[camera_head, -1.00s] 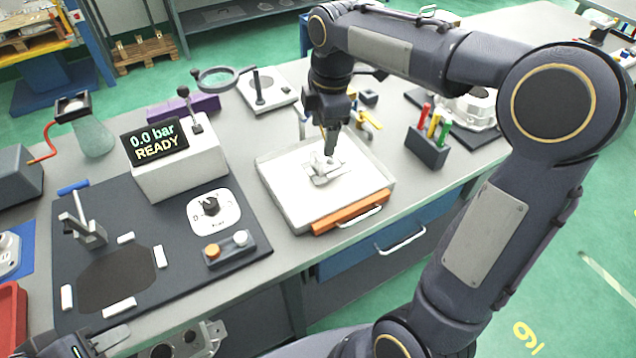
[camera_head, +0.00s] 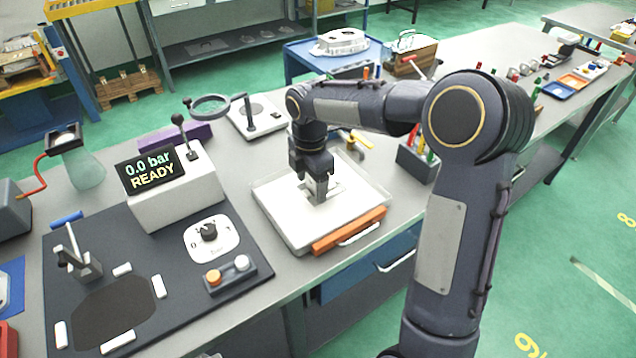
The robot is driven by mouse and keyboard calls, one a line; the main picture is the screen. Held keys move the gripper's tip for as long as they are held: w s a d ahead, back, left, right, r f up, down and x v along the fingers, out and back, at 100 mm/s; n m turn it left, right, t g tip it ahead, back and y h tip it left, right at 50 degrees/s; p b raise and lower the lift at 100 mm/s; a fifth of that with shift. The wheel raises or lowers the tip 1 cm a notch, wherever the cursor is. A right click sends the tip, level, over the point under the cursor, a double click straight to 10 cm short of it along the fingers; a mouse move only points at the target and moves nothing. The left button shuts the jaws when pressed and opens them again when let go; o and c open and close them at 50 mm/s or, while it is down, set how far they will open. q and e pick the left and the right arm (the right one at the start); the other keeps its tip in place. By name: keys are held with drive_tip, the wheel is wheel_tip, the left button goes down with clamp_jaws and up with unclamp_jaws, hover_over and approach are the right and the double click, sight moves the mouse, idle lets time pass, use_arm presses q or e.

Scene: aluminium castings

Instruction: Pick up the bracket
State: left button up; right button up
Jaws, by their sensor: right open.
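The light grey metal bracket (camera_head: 334,187) lies on a pale tray (camera_head: 288,222) with an orange front handle, in the middle of the head view. My right gripper (camera_head: 318,196) points down at the bracket from above and its fingers hide part of it. The right gripper is open; its fingertips are right at the bracket, and I cannot tell whether they touch it. My left gripper is out of view.
A pressure unit (camera_head: 180,190) reading "0.0 bar READY" and a dark mat (camera_head: 215,310) with a clamp (camera_head: 80,255) are to the left. A magnifier (camera_head: 212,107) stands behind. A grey holder (camera_head: 415,163) with coloured tools is right of the tray.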

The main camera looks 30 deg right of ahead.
drive_tip(key=c, duration=1.2)
drive_tip(key=shift+r, duration=0.15)
